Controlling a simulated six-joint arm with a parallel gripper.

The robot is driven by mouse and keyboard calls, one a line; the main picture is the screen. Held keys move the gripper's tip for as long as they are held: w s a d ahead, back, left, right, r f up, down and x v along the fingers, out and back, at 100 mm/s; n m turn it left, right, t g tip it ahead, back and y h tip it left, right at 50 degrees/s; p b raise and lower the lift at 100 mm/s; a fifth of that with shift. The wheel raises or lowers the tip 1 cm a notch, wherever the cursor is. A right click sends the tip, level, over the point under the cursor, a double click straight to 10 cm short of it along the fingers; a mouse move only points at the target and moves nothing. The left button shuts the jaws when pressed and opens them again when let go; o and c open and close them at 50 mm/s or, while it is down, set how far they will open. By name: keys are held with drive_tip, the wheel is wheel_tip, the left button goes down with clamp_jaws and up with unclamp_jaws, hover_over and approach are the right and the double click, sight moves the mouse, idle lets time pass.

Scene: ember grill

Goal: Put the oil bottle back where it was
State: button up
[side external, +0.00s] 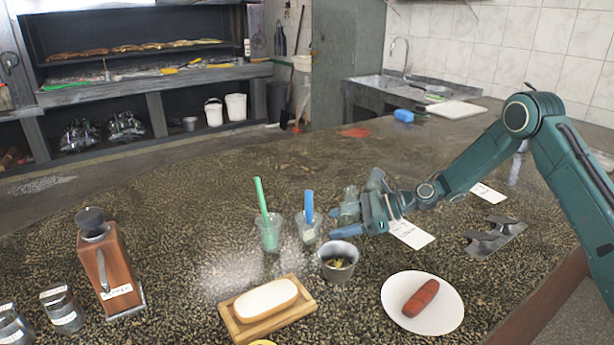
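My gripper (355,212) is low over the middle of the speckled counter, with its fingers pointing left. A clear, glassy vessel (349,203) that looks like the oil bottle stands upright at the fingers, partly covered by them. I cannot tell whether the fingers are closed on it or only beside it, nor whether its base touches the counter. It is just right of a clear glass with a blue stick (308,215).
A glass with a green stick (267,225), a metal cup (338,262), a bun on a wooden board (265,302) and a plate with a sausage (423,302) crowd the front. White cards (412,234) and a metal holder (495,238) lie right. The counter behind is mostly clear.

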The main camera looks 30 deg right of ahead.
drive_tip(key=shift+r, duration=0.2)
drive_tip(key=v, duration=1.2)
drive_tip(key=shift+a, duration=0.1)
idle(0.6)
drive_tip(key=shift+s+a+r+n+g, duration=0.2)
drive_tip(key=shift+a+r+n+g, duration=0.1)
drive_tip(key=shift+a+r+n, duration=0.15)
drive_tip(key=s+a+r+n+g+h, duration=0.2)
drive_tip(key=s+a+r+n+h, duration=0.35)
drive_tip(key=s+r+n, duration=0.6)
drive_tip(key=s+d+r+n+h, duration=0.1)
drive_tip(key=s+n+h, duration=0.1)
drive_tip(key=s+n, duration=0.4)
drive_tip(key=s+d+r+n+h, duration=0.1)
drive_tip(key=s+n, duration=0.5)
drive_tip(key=s, duration=0.8)
drive_tip(key=shift+s+d+n+h, duration=0.35)
drive_tip(key=shift+d+h, duration=0.25)
drive_tip(key=shift+h, duration=0.65)
